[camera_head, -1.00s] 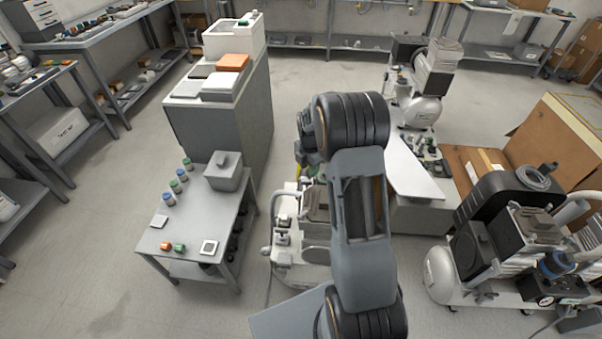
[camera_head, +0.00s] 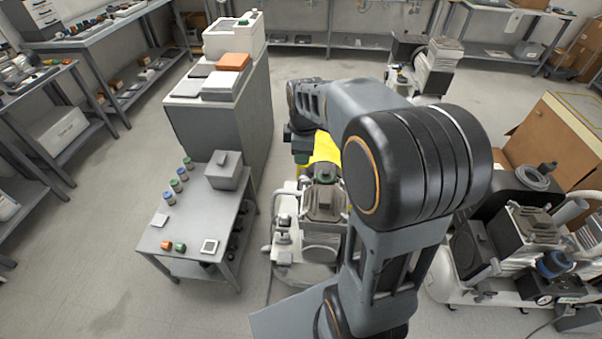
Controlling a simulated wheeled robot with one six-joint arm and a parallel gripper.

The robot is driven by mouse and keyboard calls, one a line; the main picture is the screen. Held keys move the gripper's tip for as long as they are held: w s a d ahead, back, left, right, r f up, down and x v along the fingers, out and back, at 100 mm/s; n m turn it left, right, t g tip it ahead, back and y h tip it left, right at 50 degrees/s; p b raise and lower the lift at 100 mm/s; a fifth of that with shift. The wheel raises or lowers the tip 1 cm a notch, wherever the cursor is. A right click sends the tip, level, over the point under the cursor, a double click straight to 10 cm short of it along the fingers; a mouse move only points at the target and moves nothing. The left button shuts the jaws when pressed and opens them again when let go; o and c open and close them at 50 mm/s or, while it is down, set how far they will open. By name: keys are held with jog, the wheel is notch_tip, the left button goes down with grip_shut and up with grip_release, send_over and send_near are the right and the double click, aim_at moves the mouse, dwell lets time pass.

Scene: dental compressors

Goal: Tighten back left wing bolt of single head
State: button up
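A compressor (camera_head: 323,207) with one visible brown-grey head stands on the floor in the middle, right of the small grey table; I take it for the single head. My arm hides its right side. Its wing bolts are too small or hidden to make out. My arm arches over from the right, and its wrist end, with my gripper (camera_head: 301,152), hangs above and behind the compressor's back left. The fingers cannot be made out, so I cannot tell whether they are open or touching anything. A bright yellow surface (camera_head: 325,150) shows just behind the compressor.
A small grey table (camera_head: 190,232) with jars and small parts stands close on the left. A tall grey cabinet (camera_head: 228,125) is behind it. Floor at the far left is clear.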

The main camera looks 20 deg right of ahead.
jog(key=s+a+r+m+t, duration=0.1)
jog(key=s+a+m, duration=0.3)
jog(key=s+m, duration=0.4)
jog(key=shift+s+a+r+m+t+p, duration=0.25)
jog(key=shift+s+r+m+t+p, duration=0.05)
jog(key=shift+s+r, duration=0.65)
